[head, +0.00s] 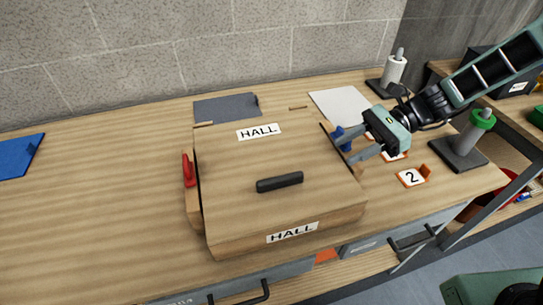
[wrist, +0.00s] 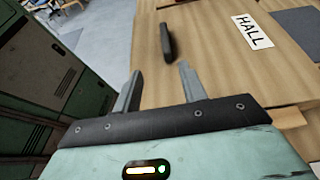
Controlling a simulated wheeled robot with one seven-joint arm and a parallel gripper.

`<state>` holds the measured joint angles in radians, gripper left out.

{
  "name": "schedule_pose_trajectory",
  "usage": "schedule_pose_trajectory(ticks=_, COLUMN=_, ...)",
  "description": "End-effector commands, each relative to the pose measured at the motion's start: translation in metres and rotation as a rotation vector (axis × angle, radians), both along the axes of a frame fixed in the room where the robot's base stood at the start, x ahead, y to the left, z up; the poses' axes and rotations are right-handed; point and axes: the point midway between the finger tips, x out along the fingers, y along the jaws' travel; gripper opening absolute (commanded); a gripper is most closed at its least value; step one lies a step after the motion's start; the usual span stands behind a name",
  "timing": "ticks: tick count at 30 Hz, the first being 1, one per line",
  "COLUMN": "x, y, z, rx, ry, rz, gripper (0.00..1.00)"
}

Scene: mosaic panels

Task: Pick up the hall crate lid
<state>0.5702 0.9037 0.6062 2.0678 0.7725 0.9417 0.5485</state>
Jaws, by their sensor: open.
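The hall crate (head: 290,242) is a wooden box on the bench in the head view, with its lid (head: 235,170) on top. The lid has a black bar handle (head: 280,182) and a HALL label; a second HALL label is on the crate front. My gripper (head: 345,150) is at the lid's right edge, open and empty, with its fingers pointing left toward the lid. In the wrist view the gripper (wrist: 158,92) has its fingers apart, and the black handle (wrist: 166,42) lies beyond them on the lid (wrist: 215,65). The handle is apart from the fingers.
A red clip (head: 189,170) is on the crate's left side and a blue one (head: 343,138) is by my fingers.

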Motion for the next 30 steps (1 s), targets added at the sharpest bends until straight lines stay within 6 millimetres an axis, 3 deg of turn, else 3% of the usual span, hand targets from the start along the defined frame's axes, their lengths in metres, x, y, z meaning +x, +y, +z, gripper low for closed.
schedule_pose_trajectory(ticks=5, x=-0.003, y=0.017, z=-0.005, rx=0.013, ry=0.016, rz=-0.013, gripper=0.42)
schedule_pose_trajectory(ticks=18, x=-0.025, y=0.094, z=-0.038, rx=0.010, ry=0.013, rz=-0.011, gripper=0.42)
schedule_pose_trajectory(ticks=30, x=-0.030, y=0.125, z=-0.048, rx=0.009, ry=0.013, rz=-0.010, gripper=0.42)
